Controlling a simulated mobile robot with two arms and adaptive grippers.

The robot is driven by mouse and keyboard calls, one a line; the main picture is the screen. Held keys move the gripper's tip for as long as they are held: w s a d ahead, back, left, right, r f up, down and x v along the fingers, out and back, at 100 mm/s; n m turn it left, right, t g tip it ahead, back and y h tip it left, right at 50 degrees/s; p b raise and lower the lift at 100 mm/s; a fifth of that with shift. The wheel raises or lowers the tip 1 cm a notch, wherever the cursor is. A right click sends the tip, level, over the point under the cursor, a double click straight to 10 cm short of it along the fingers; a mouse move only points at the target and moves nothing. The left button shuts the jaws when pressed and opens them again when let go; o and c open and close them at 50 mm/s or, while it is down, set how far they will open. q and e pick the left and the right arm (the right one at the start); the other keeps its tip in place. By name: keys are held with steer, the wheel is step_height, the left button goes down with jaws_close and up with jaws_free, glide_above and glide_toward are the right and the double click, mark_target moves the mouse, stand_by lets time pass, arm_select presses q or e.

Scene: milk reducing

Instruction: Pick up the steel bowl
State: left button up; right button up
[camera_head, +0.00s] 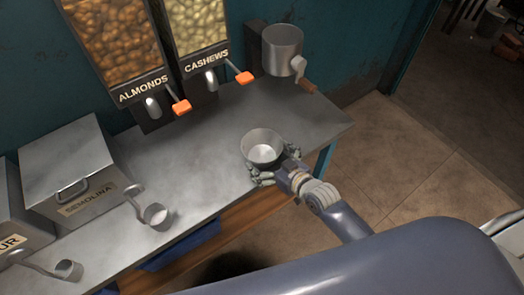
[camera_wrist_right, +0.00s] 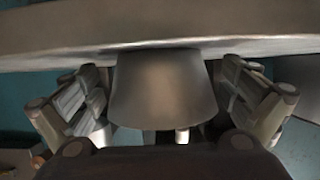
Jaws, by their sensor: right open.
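The steel bowl (camera_head: 263,146) sits upright on the metal table near its front right edge. My right gripper (camera_head: 275,165) reaches it from the front right, with its fingers at the bowl's near side. In the right wrist view the bowl (camera_wrist_right: 165,88) fills the middle, and the right gripper's open fingers (camera_wrist_right: 165,105) stand on either side of it. Small gaps seem to show between fingers and bowl; contact cannot be made out clearly. My left gripper is in neither view.
The metal table (camera_head: 205,160) carries a semolina bin (camera_head: 70,170) and scoops (camera_head: 155,215) on the left. Almond (camera_head: 115,40) and cashew (camera_head: 200,25) dispensers and a steel grinder-like canister (camera_head: 283,48) are on the wall behind. The floor (camera_head: 400,160) to the right is clear.

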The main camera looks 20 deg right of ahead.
steer(key=c, duration=0.8)
steer(key=shift+r, duration=0.1)
steer(key=shift+c, duration=0.2)
